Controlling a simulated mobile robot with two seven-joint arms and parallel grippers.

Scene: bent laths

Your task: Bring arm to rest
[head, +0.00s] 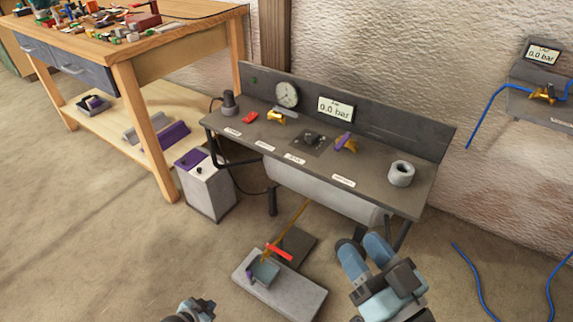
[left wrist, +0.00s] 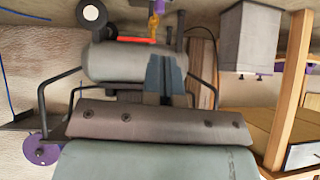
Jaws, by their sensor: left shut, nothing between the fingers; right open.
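My left gripper (head: 192,310) shows at the bottom edge of the head view, left of the grey block on the floor, and most of it is cut off. In the left wrist view its two dark blue-grey fingers (left wrist: 165,75) are together with nothing between them. My right gripper (head: 364,252) is in the lower middle of the head view, just in front of the grey bench. Its blue fingers are apart and empty.
A grey bench (head: 385,181) with gauges and a tank (head: 320,188) underneath stands ahead. A grey block (head: 302,298) with a hinged-looking fixture lies on the floor. A wooden table (head: 190,32) and a grey box (head: 207,195) stand left. Floor at lower left is clear.

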